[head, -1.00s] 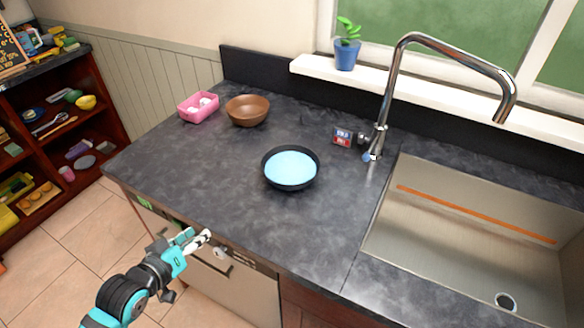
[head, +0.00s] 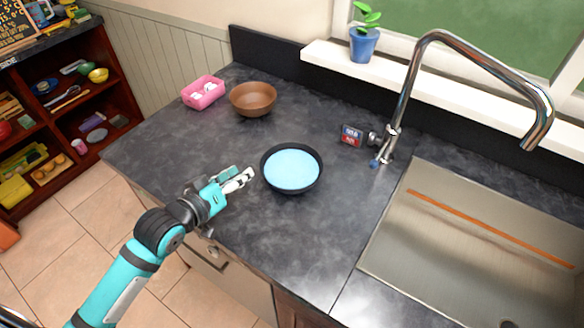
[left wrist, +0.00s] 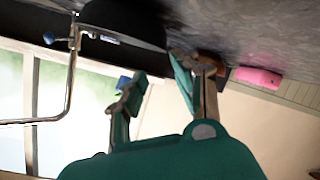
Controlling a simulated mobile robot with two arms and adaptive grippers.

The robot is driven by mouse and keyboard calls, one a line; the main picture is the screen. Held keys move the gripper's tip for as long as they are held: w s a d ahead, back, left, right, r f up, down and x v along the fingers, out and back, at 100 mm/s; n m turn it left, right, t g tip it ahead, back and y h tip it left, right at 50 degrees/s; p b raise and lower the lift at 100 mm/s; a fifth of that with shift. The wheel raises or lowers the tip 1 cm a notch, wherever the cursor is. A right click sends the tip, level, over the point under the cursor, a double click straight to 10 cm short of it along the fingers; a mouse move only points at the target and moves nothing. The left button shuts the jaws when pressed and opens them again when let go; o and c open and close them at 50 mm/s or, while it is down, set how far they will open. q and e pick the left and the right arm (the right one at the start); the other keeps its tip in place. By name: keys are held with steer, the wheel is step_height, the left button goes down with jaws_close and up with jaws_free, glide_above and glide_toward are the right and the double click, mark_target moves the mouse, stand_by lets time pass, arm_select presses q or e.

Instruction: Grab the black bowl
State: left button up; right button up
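The black bowl (head: 291,169) with a light blue inside sits upright on the dark counter. My left gripper (head: 243,178) is just left of its rim, low over the counter, with the fingers pointing toward the bowl. In the left wrist view, which is upside down, the two fingers of my left gripper (left wrist: 155,72) are spread apart with nothing between them. The dark side of the black bowl (left wrist: 125,18) shows beyond the fingertips there. A small gap seems to lie between fingertips and rim. My right gripper is not in view.
A brown bowl (head: 253,99) and a pink container (head: 203,92) stand at the counter's back left. A small box (head: 351,136) and the faucet (head: 396,105) are right of the black bowl, with the sink (head: 470,230) beyond. The counter around the black bowl is clear.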

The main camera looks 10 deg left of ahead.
mark_target(267, 157)
arm_select(q)
steer(key=x, duration=0.5)
steer(key=shift+w+d+p, duration=0.1)
steer(key=shift+w+p, duration=0.15)
steer(key=shift+p, duration=0.15)
steer(key=shift+w+d+f, duration=0.15)
steer(key=shift+w+f, duration=0.1)
steer(key=shift+w, duration=0.1)
steer(key=shift+p+x, duration=0.45)
steer(key=shift+x, duration=0.4)
steer(key=x, duration=0.3)
steer(key=shift+w+f+p, duration=0.1)
steer(key=shift+w+p, duration=0.1)
steer(key=shift+p, duration=0.2)
steer(key=shift+w+d+f, duration=0.1)
steer(key=shift+w+f, duration=0.05)
steer(key=shift+w, duration=0.05)
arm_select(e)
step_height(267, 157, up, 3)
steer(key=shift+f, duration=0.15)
arm_select(q)
steer(key=shift+s, duration=0.1)
steer(key=shift+c, duration=0.2)
jaws_close()
